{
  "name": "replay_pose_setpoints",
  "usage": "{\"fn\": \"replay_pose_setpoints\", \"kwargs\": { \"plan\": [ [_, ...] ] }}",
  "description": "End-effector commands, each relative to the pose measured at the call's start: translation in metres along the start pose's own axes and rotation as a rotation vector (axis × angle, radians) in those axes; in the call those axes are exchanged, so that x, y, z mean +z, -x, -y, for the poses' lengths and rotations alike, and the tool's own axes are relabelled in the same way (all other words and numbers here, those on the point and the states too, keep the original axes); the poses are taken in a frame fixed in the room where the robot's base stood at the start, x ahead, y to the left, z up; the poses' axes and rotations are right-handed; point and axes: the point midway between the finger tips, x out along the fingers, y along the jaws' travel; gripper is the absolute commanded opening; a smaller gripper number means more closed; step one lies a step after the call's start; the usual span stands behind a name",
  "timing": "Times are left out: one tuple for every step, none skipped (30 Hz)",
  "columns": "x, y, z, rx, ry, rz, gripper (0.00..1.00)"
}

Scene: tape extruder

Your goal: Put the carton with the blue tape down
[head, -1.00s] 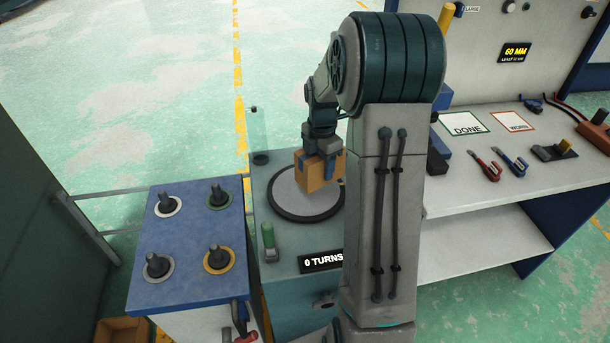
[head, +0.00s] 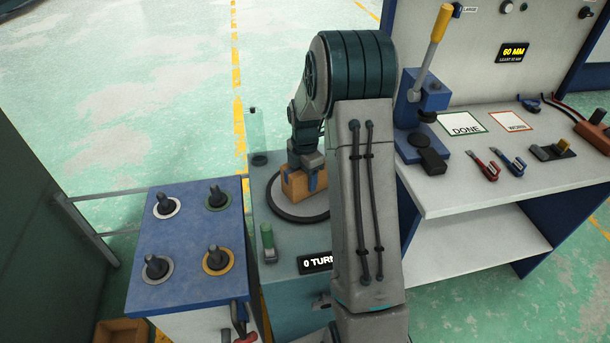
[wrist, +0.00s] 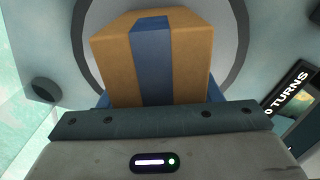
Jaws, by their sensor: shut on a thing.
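The carton (head: 296,186) is a small brown box at the round turntable (head: 283,209) on the teal machine. In the wrist view the carton (wrist: 185,55) shows a blue tape band (wrist: 152,58) across its top and side. My gripper (head: 303,181) is shut on the carton from above, with blue fingers at its sides. The carton looks upright over the grey disc. Whether its underside touches the disc cannot be told. The arm hides the right part of the turntable.
A blue-topped stand (head: 190,240) with several dark knobs is left of the machine. A green-handled lever (head: 268,240) and a turns display (head: 315,263) sit at the machine's front. The white workbench (head: 480,180) with a lever press and cards is at the right.

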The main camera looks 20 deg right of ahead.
Motion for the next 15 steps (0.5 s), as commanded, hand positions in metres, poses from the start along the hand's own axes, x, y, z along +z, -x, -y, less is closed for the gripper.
{"fn": "replay_pose_setpoints", "kwargs": {
  "plan": [
    [0.0002,-0.0024,-0.0002,0.001,0.0,0.0,0.21],
    [0.0002,-0.0033,-0.0002,0.001,0.0,0.0,0.21],
    [0.0,-0.003,0.0001,0.0,0.0,0.0,0.66],
    [0.0,-0.0027,0.0001,0.0,0.0,0.0,0.75],
    [0.0,-0.0027,0.0002,0.0,0.0,0.0,0.8],
    [0.0001,-0.0027,0.0002,0.0,0.0,0.0,0.8],
    [0.0001,-0.0026,0.0002,0.0,0.0,0.0,0.8],
    [0.0,-0.0026,0.0002,0.0,0.0,0.0,0.8],
    [0.0,-0.0026,0.0002,0.0,0.0,0.0,0.8],
    [0.0001,-0.0026,0.0002,-0.001,0.0,0.0,0.8],
    [0.0001,-0.0025,0.0002,0.0,0.0,0.0,0.8],
    [0.0001,-0.0024,0.0002,0.0,0.0,0.0,0.8],
    [0.0001,-0.0018,0.0002,0.0,0.0,0.0,0.8],
    [0.0001,-0.0008,0.0001,0.0,0.0,0.0,0.8],
    [0.0001,0.0015,0.0001,0.0,0.0,0.0,0.8]
  ]
}}
